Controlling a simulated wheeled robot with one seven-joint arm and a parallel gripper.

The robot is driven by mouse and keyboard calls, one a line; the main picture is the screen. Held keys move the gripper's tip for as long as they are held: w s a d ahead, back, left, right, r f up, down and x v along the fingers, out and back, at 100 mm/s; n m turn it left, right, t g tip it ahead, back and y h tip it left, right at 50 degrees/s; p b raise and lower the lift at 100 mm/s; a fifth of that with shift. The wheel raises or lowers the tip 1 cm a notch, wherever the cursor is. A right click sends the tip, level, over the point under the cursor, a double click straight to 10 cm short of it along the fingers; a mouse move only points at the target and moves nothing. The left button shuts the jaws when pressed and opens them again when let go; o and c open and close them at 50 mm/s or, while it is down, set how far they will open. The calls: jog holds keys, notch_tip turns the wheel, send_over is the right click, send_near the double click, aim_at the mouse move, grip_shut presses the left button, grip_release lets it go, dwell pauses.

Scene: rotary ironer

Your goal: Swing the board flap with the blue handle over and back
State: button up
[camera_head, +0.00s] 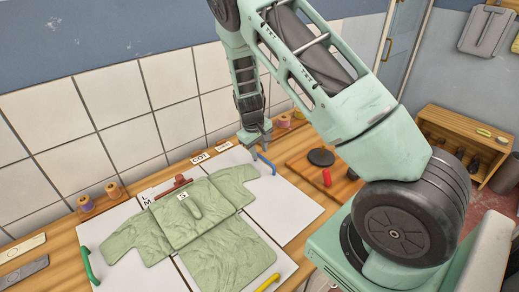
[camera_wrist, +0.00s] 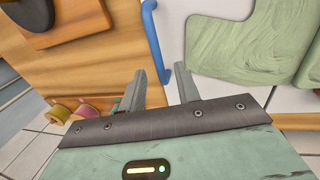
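The white folding board (camera_head: 297,207) lies on the wooden table with a green shirt (camera_head: 190,222) spread over it. The blue handle (camera_head: 266,163) is on the far edge of its right flap, which lies flat under one sleeve. In the wrist view the blue handle (camera_wrist: 152,38) runs along the white flap's edge, and its lower end shows between my fingers. My gripper (camera_head: 258,149) is just above the handle, pointing down. In the wrist view my gripper (camera_wrist: 160,72) is open, one finger on each side of the handle's line. I cannot tell whether they touch.
A green handle (camera_head: 91,266) is at the board's left and a yellow handle (camera_head: 268,283) at its front. A wooden board with a black disc (camera_head: 321,157) and a red-handled item (camera_head: 327,177) lies to the right. Thread spools (camera_head: 284,121) stand near the tiled wall.

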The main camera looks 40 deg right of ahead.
jog(key=shift+d+f, duration=0.1)
jog(key=shift+f, duration=0.4)
grip_shut()
